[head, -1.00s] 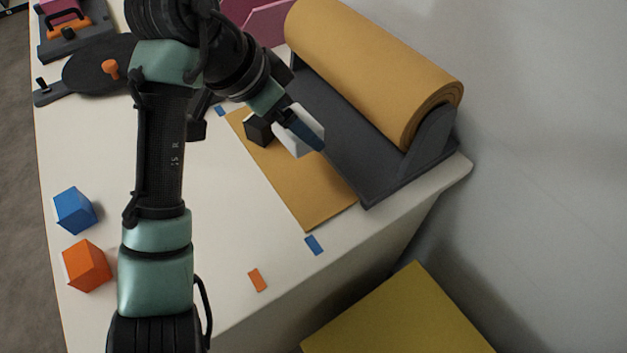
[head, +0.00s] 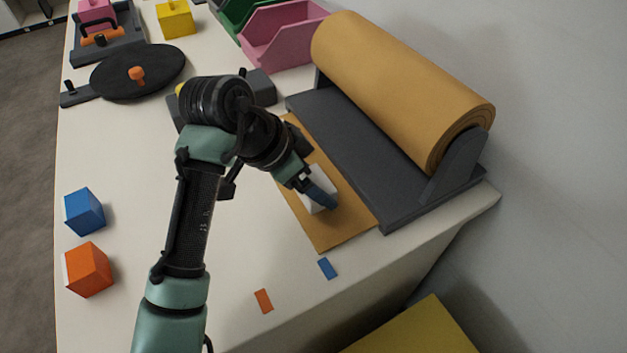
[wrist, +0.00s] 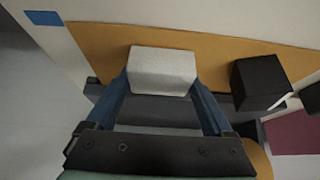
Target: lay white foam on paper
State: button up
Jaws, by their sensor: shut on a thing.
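The white foam (head: 315,180) is a small pale block in my gripper (head: 320,193). In the wrist view the foam (wrist: 162,68) sits between the two blue fingers (wrist: 162,88), which are shut on it. The brown paper (head: 335,232) is a strip lying flat on the table, in front of the roll's dark base. The foam is over the strip, low down; I cannot tell whether it touches the paper. A black block (wrist: 258,82) stands on the paper beside the foam; my arm partly hides it in the head view.
The brown paper roll (head: 400,90) lies on its dark grey stand (head: 350,145) just right of my gripper. A blue cube (head: 84,212) and an orange cube (head: 88,269) stand at the table's left. Pink bins (head: 285,42) are behind. The table's front is mostly clear.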

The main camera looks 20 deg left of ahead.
jog(key=o, duration=1)
jog(key=shift+f, duration=0.1)
jog(key=shift+o, duration=0.2)
jog(key=shift+s+a+r, duration=0.1)
jog(key=shift+r, duration=0.45)
jog(key=p+v, duration=0.3)
jog(key=v, duration=0.8)
